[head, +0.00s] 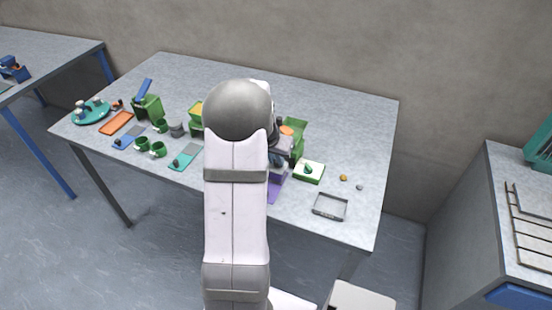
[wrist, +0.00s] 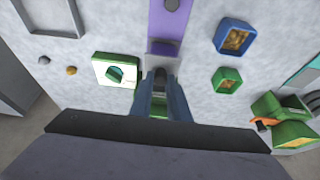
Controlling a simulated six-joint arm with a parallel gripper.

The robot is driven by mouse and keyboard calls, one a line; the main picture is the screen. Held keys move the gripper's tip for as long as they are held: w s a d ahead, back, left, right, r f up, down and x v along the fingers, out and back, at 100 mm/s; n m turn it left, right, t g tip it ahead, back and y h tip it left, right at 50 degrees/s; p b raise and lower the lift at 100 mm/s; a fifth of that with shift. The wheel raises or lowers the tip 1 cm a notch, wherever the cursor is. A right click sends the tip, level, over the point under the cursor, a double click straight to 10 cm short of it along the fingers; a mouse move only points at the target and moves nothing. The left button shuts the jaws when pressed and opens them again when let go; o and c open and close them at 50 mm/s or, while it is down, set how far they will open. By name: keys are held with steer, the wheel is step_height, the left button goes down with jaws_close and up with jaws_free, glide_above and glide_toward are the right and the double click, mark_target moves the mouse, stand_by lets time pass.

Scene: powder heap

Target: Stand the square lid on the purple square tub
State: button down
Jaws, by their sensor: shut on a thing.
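My gripper (wrist: 160,88) points down at the table in the wrist view, its two blue-grey fingers close together. It is shut on a small dark knob, which I take to be the square lid's knob (wrist: 160,74). Just beyond the fingertips is a small dark purple square shape, apparently the purple square tub (wrist: 163,48), at the near end of a purple strip. The fingers hide most of the lid. I cannot tell whether the lid touches the tub.
A white block with a green piece (wrist: 115,71) is close left of the gripper. A blue tub (wrist: 218,38) and a green tub (wrist: 216,82) stand to the right. A green box (wrist: 265,106) lies farther right. A grey tray (head: 330,218) is near the table's front right.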

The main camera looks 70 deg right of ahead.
steer(key=shift+f+b, duration=0.35)
steer(key=shift+f, duration=0.05)
steer(key=c, duration=1.2)
jaws_free()
steer(key=shift+r+p, duration=2.55)
steer(key=shift+r, duration=1)
